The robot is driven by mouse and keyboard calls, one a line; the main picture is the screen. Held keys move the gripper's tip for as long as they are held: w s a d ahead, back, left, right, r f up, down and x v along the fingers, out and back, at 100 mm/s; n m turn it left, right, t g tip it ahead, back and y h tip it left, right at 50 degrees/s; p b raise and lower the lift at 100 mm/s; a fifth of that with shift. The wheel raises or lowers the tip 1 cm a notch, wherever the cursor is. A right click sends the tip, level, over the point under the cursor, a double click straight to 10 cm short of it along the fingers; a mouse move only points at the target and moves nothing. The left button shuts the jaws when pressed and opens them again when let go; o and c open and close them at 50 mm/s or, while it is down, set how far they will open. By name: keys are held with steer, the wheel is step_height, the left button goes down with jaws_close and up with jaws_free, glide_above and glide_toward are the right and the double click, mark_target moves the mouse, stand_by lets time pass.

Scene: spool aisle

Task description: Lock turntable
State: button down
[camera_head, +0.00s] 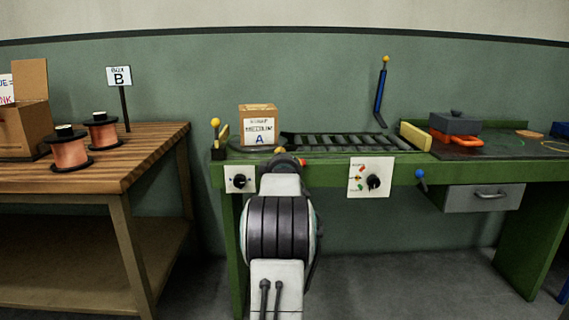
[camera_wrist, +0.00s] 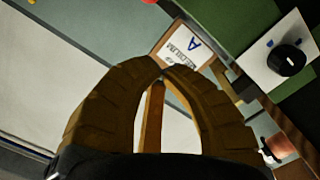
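A green bench (camera_head: 330,177) carries a roller bed (camera_head: 335,142). A white panel (camera_head: 357,189) with a black knob (camera_head: 374,181) and coloured marks is on its front edge. A smaller panel (camera_head: 231,172) with a black knob (camera_head: 239,181) is at the left; I cannot tell which control locks the turntable. My gripper (camera_head: 281,152) is in front of the bench edge between these panels, mostly hidden by my arm. In the wrist view its brown fingers (camera_wrist: 163,70) meet at the tips. An orange-brown strip shows between them; I cannot tell what it is.
A box marked A (camera_head: 258,128) stands left of the rollers. A blue lever (camera_head: 381,92) rises behind them. A drawer (camera_head: 483,196) hangs below. Copper spools (camera_head: 70,150) stand on the wooden table (camera_head: 120,170).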

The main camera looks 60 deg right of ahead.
steer(key=shift+v, duration=2.3)
